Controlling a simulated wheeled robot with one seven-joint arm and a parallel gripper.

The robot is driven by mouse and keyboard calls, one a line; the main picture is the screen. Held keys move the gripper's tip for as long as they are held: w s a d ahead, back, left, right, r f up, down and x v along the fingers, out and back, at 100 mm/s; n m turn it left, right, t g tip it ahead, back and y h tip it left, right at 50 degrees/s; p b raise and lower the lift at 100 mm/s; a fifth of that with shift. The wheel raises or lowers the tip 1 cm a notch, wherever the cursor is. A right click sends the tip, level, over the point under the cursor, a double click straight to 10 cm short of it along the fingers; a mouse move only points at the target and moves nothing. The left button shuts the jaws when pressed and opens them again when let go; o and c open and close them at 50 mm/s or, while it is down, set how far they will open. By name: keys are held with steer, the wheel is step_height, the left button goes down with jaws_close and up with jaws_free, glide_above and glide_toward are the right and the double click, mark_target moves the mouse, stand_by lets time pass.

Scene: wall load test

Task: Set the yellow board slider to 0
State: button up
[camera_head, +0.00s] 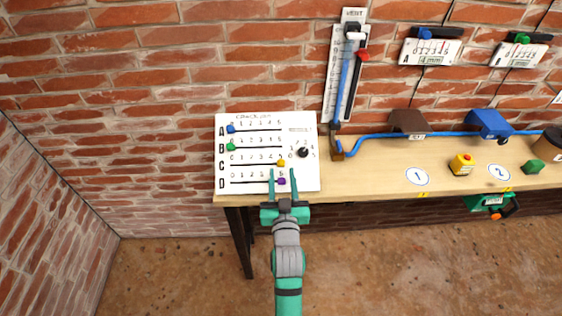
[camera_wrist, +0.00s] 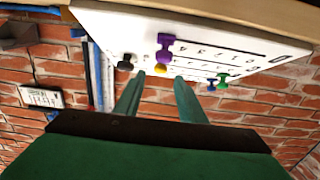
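The white slider board (camera_head: 308,180) is at the left end of the bench, with rows A to D. The yellow slider knob (camera_head: 281,163) is on row C, near the 5 end. In the wrist view the yellow knob (camera_wrist: 160,70) shows between the fingertips. My gripper (camera_head: 282,171) is open, with its fingers on either side of the yellow and purple knobs in the head view. I cannot tell whether a finger touches the yellow knob. The row's 0 is at the left in the head view.
The purple knob (camera_head: 281,181) is on row D just below yellow. The blue knob (camera_head: 231,128) and green knob (camera_head: 231,147) are at the left ends of rows A and B. A black dial (camera_head: 303,152) is right of yellow. Row C left of yellow looks clear.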

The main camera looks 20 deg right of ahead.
mark_target(281, 163)
steer(key=x, duration=0.6)
steer(key=shift+w, duration=0.25)
jaws_close()
